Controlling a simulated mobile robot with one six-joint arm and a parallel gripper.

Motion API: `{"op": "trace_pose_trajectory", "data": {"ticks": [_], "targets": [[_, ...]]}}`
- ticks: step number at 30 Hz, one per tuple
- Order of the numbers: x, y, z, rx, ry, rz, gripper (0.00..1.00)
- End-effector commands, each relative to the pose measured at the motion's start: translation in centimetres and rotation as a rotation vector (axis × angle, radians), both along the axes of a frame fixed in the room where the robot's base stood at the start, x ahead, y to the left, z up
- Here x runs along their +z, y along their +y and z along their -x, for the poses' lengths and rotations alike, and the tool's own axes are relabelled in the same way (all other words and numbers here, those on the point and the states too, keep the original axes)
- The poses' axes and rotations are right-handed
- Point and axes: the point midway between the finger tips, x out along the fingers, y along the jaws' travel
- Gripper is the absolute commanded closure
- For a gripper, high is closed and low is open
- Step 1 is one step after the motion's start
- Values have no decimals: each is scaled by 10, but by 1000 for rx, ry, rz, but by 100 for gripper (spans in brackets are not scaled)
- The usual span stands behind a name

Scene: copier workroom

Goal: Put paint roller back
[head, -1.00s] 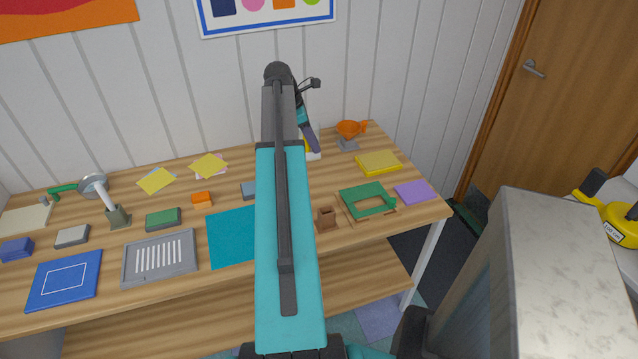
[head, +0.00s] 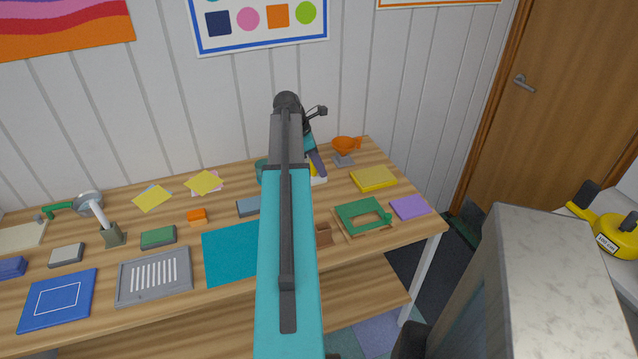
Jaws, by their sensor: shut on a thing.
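My teal and dark grey arm covers the middle of the view and hides much of the work end. Past its tip, my gripper (head: 316,163) points down over the back right of the wooden table (head: 215,284) and is small and partly hidden. It is shut. At its lower end is a small white and yellow piece (head: 319,181), which looks like part of the paint roller in its grip. The rest of the roller is hidden, and I cannot tell whether it touches the table.
An orange funnel-like thing (head: 345,144) on a grey base stands just right of my gripper. A yellow pad (head: 373,179), a green piece (head: 360,211) and a purple pad (head: 410,207) lie at the right. A teal mat (head: 229,257) lies left of my arm. A grey-white cabinet stands front right.

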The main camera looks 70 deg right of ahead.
Motion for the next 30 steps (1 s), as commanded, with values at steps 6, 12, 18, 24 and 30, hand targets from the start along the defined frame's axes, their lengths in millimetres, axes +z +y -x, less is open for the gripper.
{"op": "trace_pose_trajectory", "data": {"ticks": [6,12,18,24,30], "targets": [[-24,0,0,0,0,0,100],[-30,0,0,-1,0,0,100],[-30,0,0,0,0,0,100],[-37,0,0,0,0,-1,100],[-56,0,0,1,1,-1,100]]}}
